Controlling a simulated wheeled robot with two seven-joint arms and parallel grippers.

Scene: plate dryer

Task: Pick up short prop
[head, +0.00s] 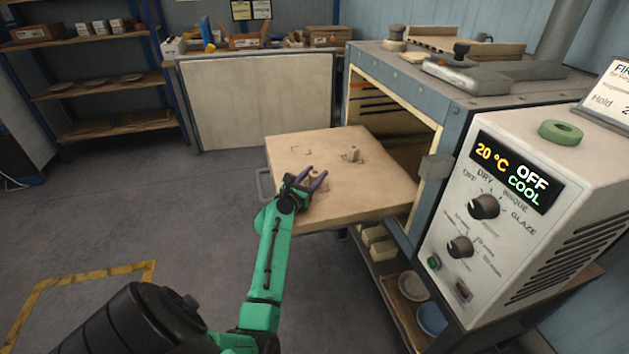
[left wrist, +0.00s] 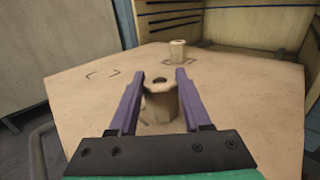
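My left gripper (head: 317,173) is over the pulled-out shelf board (head: 385,185) of the dryer. In the left wrist view its two purple fingers (left wrist: 160,76) are spread apart. A short beige prop (left wrist: 159,106), a stubby post with a dark hole in its top, stands upright on the board between the fingers. Whether the fingers touch it I cannot tell. In the head view the gripper mostly hides it. A second beige prop (head: 353,153) stands farther back on the board, also seen in the left wrist view (left wrist: 177,52). My right gripper is not in view.
The open dryer chamber (head: 395,125) is behind the board, with its control box (head: 530,190) to the right. Dark outlines mark the board's top. A large pale panel (head: 260,102) stands behind, with shelves (head: 110,85) at the left. The floor at left is clear.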

